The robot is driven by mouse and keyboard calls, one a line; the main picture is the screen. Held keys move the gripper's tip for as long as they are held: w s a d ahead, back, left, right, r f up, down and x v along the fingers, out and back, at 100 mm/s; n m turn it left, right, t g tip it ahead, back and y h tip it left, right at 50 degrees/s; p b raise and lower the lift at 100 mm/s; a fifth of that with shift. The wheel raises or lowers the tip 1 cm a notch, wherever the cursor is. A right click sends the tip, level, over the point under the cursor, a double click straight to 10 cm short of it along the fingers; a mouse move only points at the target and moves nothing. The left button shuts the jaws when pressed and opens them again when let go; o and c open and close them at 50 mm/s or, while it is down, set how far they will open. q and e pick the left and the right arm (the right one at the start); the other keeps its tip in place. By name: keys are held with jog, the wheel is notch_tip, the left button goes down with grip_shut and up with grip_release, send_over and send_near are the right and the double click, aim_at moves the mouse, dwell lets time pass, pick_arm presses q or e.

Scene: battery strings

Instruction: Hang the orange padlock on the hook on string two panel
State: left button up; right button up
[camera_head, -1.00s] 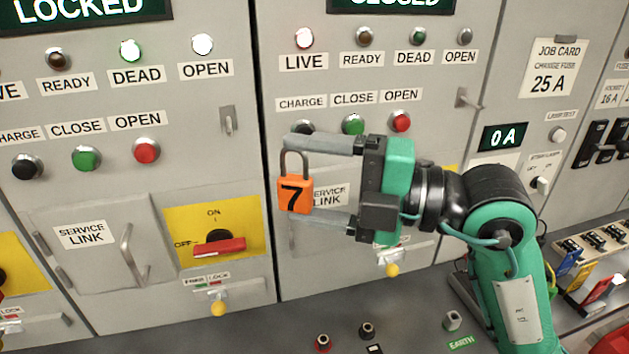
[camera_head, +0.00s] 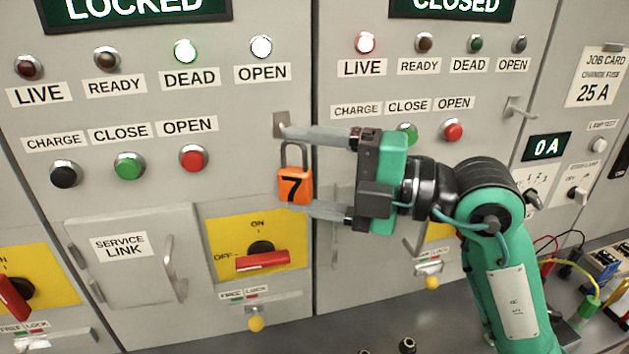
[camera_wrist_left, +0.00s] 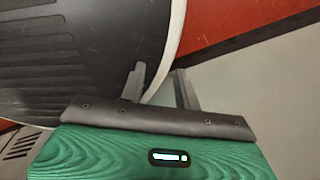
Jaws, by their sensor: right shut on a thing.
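The orange padlock (camera_head: 295,187), marked with a black 7, hangs upright with its grey shackle on top. My right gripper (camera_head: 288,170) holds it, one finger above the shackle and one below the body. A hook on a small metal plate (camera_head: 281,122) sits on the panel under the LOCKED display; the upper fingertip partly covers it. A second hook (camera_head: 517,108) is on the panel under the CLOSED display. No label in view tells which panel is string two. My left gripper (camera_wrist_left: 160,88) shows in the left wrist view, its fingers apart with nothing between them.
Below the padlock is a red rotary handle (camera_head: 263,261) on a yellow plate. A service link door (camera_head: 128,262) with a handle is to the left. Push buttons (camera_head: 193,158) stick out of the panel. A bench with cables (camera_head: 590,305) lies at the lower right.

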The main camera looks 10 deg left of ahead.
jog(key=shift+w+a+f, duration=0.1)
jog(key=shift+w, duration=0.4)
jog(key=shift+w+a+f+b, duration=0.1)
jog(key=shift+w+a+b, duration=0.3)
jog(key=shift+w, duration=0.3)
jog(key=shift+w+a, duration=0.15)
jog(key=shift+w, duration=0.55)
jog(key=shift+w+a+f+b, duration=0.1)
jog(key=shift+w+a+b, duration=0.15)
jog(key=shift+w, duration=0.35)
jog(key=shift+w+a+f+b, duration=0.1)
jog(key=shift+w+a+b, duration=0.15)
jog(key=shift+w, duration=0.3)
pick_arm(q)
jog(key=shift+w+a+f+p, duration=0.1)
jog(key=shift+w+f+p, duration=0.05)
jog(key=shift+w, duration=0.3)
jog(key=shift+w+a+f+p, duration=0.1)
jog(key=shift+w+f+p, duration=0.05)
jog(key=shift+w, duration=0.3)
pick_arm(e)
jog(key=shift+w+a+f, duration=0.1)
jog(key=shift+w+a, duration=0.05)
jog(key=shift+w, duration=0.2)
pick_arm(q)
jog(key=shift+w, duration=0.5)
jog(key=shift+s, duration=0.1)
